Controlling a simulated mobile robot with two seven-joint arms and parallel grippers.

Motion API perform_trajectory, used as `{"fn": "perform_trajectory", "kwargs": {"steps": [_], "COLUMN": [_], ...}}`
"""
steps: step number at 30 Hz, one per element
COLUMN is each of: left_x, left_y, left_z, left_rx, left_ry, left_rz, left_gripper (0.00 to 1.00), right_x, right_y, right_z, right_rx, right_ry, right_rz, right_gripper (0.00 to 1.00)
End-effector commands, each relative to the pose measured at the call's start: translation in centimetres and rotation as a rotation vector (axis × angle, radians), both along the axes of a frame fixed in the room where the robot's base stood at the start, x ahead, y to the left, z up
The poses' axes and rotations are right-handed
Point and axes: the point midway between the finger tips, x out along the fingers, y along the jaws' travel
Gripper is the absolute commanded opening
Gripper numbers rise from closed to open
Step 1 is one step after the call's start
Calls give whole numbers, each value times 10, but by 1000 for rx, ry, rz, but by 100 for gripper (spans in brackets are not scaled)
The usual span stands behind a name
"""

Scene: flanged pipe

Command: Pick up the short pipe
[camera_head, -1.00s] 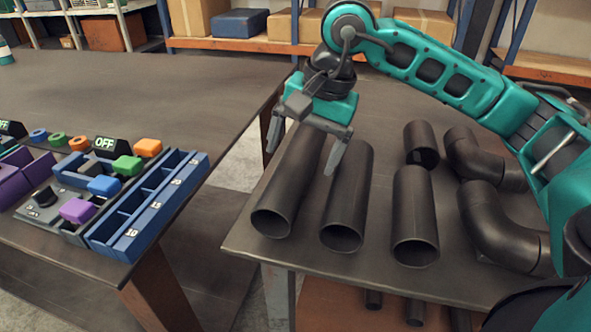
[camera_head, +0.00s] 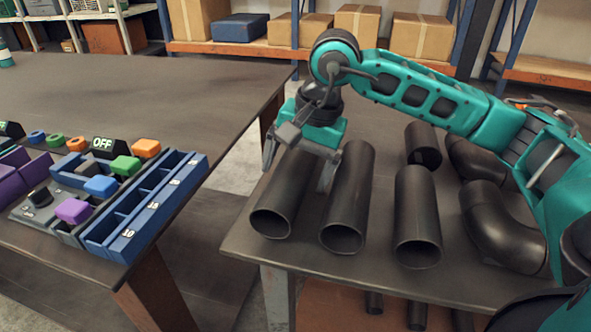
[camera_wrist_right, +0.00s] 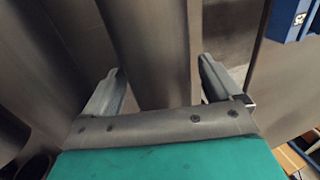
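Dark straight pipes lie on the right table: a left one (camera_head: 280,205), a middle one (camera_head: 347,205), a third one (camera_head: 416,215), and a shorter-looking one (camera_head: 423,145) behind the third. My right gripper (camera_head: 299,167) is open over the far part of the left pipe, one finger on each side of it. In the right wrist view the pipe (camera_wrist_right: 155,50) runs between the two spread fingers (camera_wrist_right: 160,92); I cannot tell whether either finger touches it. The gripper hides the left pipe's far end. My left gripper is not in view.
Two curved elbow pipes (camera_head: 495,235) lie at the right, partly behind my right arm. The left table holds a blue compartment tray (camera_head: 150,205) and coloured blocks. A gap separates the tables. Shelves with boxes (camera_head: 420,38) stand behind.

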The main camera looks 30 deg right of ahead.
Motion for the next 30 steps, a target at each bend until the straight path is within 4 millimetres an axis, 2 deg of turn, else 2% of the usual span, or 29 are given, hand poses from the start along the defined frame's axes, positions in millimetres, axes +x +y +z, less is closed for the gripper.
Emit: {"fn": "perform_trajectory", "kwargs": {"steps": [2, 27, 30], "left_x": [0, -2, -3], "left_y": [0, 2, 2], "left_z": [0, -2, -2], "left_rx": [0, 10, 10], "left_ry": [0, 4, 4], "left_rz": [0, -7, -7], "left_gripper": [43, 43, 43], "right_x": [0, 0, 0], "right_y": [0, 0, 0], "right_z": [0, 0, 2], "right_rx": [1, -1, 1], "right_ry": [-1, 2, -2], "right_rz": [0, 0, 0], "right_gripper": [85, 4, 0]}}
